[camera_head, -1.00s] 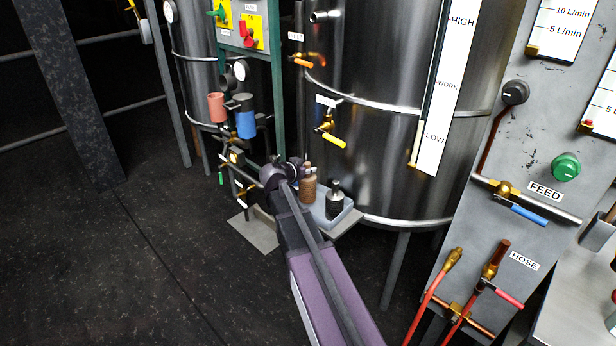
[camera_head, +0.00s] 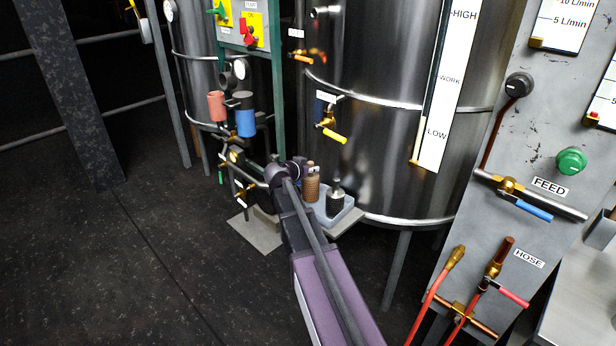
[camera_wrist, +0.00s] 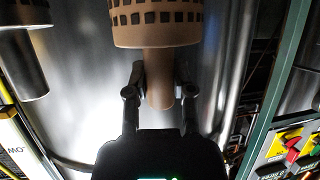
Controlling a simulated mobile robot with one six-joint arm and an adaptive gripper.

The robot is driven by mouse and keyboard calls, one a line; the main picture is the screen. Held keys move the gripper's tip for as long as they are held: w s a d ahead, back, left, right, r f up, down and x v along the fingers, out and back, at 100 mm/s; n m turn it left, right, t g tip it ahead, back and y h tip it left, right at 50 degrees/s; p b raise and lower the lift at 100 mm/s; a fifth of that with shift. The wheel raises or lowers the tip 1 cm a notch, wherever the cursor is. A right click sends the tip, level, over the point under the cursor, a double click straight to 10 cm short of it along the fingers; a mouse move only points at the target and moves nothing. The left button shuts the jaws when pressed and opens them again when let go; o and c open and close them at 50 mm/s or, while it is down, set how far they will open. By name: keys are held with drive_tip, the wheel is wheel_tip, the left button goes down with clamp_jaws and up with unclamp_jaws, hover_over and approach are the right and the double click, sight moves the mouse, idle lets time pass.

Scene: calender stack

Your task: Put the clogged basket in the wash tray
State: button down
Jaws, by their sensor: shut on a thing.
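My gripper (camera_wrist: 158,88) is shut on the tan stem of a brown basket (camera_wrist: 156,20) with rows of dark square openings. In the head view the brown basket (camera_head: 312,187) shows just right of my wrist, at the left side of a pale blue-grey tray (camera_head: 347,212). I cannot tell whether it touches the tray, and the fingers are hidden there. A darker grey basket (camera_head: 336,203) stands in the tray beside it; its metallic stem (camera_wrist: 27,70) shows in the wrist view. Whether the openings are clogged is too small to judge.
A large steel tank (camera_head: 375,120) with a level scale stands close behind the tray. A green-framed panel (camera_head: 240,25), pipes and valves (camera_head: 238,190) stand to the left. A grey feed and hose panel (camera_head: 510,200) is at right. Open floor (camera_head: 110,270) lies left.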

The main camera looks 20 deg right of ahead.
drive_tip(key=shift+f+b, duration=0.45)
drive_tip(key=shift+f, duration=0.35)
drive_tip(key=shift+c, duration=2.4)
unclamp_jaws()
drive_tip(key=shift+f, duration=0.1)
drive_tip(key=shift+r, duration=0.2)
drive_tip(key=shift+s+a+r, duration=0.1)
drive_tip(key=shift+s+a, duration=0.05)
drive_tip(key=shift+a, duration=0.05)
drive_tip(key=p+v, duration=0.4)
drive_tip(key=v, duration=0.7)
drive_tip(key=shift+a+p, duration=0.2)
drive_tip(key=shift+p, duration=0.1)
drive_tip(key=shift+r, duration=0.1)
